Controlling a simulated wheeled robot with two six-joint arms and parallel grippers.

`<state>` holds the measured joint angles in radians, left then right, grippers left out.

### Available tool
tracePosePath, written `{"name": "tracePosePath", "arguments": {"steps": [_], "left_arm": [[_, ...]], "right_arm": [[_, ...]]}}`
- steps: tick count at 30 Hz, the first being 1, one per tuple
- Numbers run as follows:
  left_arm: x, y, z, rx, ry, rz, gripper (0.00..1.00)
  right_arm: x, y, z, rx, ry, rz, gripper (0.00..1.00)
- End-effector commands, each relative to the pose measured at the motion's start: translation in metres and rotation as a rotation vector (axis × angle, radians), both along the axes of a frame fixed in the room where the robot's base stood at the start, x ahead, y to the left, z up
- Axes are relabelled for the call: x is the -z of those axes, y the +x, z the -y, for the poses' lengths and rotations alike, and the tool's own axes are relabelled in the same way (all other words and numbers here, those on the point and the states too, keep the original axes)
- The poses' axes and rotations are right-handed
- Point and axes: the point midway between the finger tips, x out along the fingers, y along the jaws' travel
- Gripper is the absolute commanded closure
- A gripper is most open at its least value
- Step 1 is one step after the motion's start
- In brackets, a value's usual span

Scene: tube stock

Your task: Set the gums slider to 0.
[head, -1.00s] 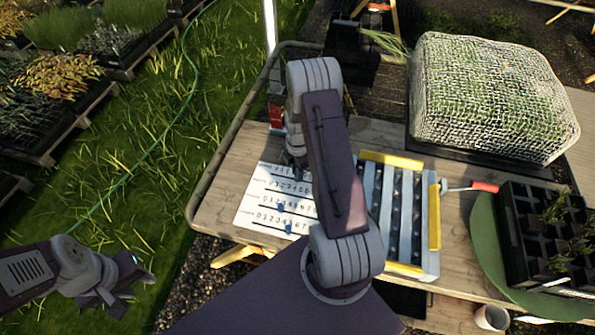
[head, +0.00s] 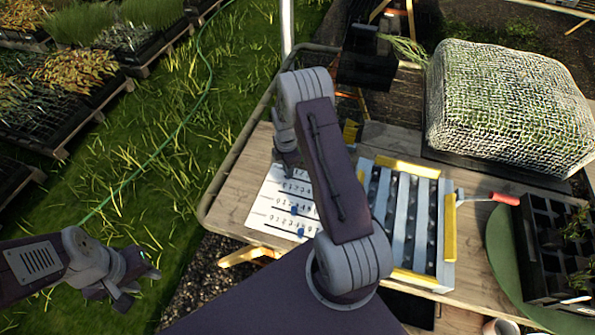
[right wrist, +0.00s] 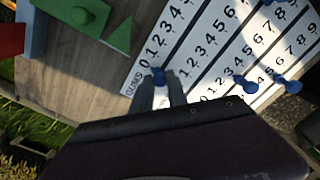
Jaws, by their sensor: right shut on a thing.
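The white slider board (head: 257,222) lies on the wooden table, with numbered rows and blue knobs. In the right wrist view, the row labelled GUMS (right wrist: 129,86) is the leftmost one. Its blue knob (right wrist: 158,74) sits close beside the 0, at the low end of the row. My right gripper (right wrist: 161,88) is shut on this knob; in the head view the gripper (head: 286,163) is at the board's far edge, partly hidden by my arm. My left gripper (head: 140,282) hangs over the grass, apart from the table, with its fingers spread and empty.
Other blue knobs (right wrist: 245,85) (right wrist: 287,83) stand on nearby rows. Green (right wrist: 80,12) and red (right wrist: 10,38) pieces lie beside the board. A slatted rack with yellow ends (head: 408,168), a netted block (head: 505,100) and a black cell tray (head: 535,255) stand to the right.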

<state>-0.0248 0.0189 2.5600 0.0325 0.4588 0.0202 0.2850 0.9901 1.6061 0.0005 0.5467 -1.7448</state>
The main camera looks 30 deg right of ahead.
Motion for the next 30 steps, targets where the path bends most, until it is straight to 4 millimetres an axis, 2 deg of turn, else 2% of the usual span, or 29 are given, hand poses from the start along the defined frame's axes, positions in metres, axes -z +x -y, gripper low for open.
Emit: {"name": "tracePosePath", "arguments": {"steps": [10,11,13,23,26,30], "left_arm": [[0.0,0.0,0.0,0.0,0.0,0.0,0.64],[0.0,0.0,0.0,0.0,0.0,0.0,0.64],[0.0,0.0,0.0,0.0,0.0,0.0,0.64],[0.0,0.0,0.0,0.0,0.0,0.0,0.64],[0.001,0.0,0.0,0.0,0.0,0.0,0.64],[0.003,0.0,0.0,0.0,0.0,0.0,0.64]], "right_arm": [[-0.001,0.005,-0.001,0.0,-0.002,0.009,1.0],[-0.001,0.005,-0.001,0.0,-0.002,0.009,0.79],[-0.001,0.005,-0.001,0.0,-0.002,0.008,0.59],[-0.003,0.003,-0.001,-0.001,-0.002,0.005,0.59],[-0.017,0.004,-0.001,-0.001,-0.003,0.008,0.59],[-0.049,0.005,-0.002,-0.001,-0.003,0.008,0.59]]}}
